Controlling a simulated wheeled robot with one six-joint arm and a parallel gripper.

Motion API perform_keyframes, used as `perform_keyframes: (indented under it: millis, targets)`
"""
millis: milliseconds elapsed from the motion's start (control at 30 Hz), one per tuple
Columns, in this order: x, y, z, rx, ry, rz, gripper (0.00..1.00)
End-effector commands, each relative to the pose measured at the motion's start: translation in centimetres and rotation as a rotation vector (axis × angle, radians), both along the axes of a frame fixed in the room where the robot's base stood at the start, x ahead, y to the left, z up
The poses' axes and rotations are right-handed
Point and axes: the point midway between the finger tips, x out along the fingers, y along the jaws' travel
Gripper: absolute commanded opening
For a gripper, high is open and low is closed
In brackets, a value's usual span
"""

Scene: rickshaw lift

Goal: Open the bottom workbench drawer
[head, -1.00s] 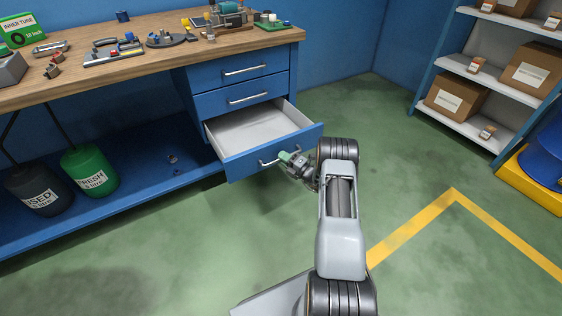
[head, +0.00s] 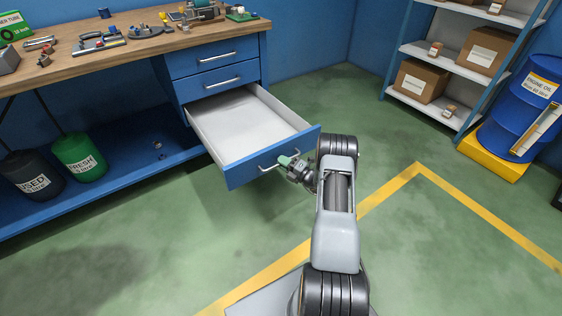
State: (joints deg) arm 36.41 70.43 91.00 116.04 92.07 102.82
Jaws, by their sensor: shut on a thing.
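The bottom drawer (head: 236,128) of the blue workbench (head: 170,95) stands pulled far out. Its light grey inside is bare. Its silver bar handle (head: 268,167) sits on the blue front panel. The two drawers above, the top one (head: 213,55) and the middle one (head: 220,80), are closed.
Black (head: 32,174) and green (head: 80,157) containers stand on the lower shelf at left. Tools lie on the wooden top (head: 70,65). A shelf with boxes (head: 421,81) and a blue drum (head: 524,105) stand at right. The green floor (head: 190,235) in front is clear.

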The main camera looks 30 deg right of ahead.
Motion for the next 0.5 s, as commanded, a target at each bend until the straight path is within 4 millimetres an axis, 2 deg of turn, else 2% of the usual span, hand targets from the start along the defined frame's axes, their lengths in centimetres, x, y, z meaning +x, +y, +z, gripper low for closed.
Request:
perform_keyframes:
  millis: [367,400,500]
  targets:
    - [-0.03,0.11,0.01,0.000,-0.001,0.001,0.00]
    - [-0.02,0.10,0.01,0.000,-0.001,0.001,0.18]
    - [-0.02,0.11,0.01,0.000,0.000,0.001,0.27]
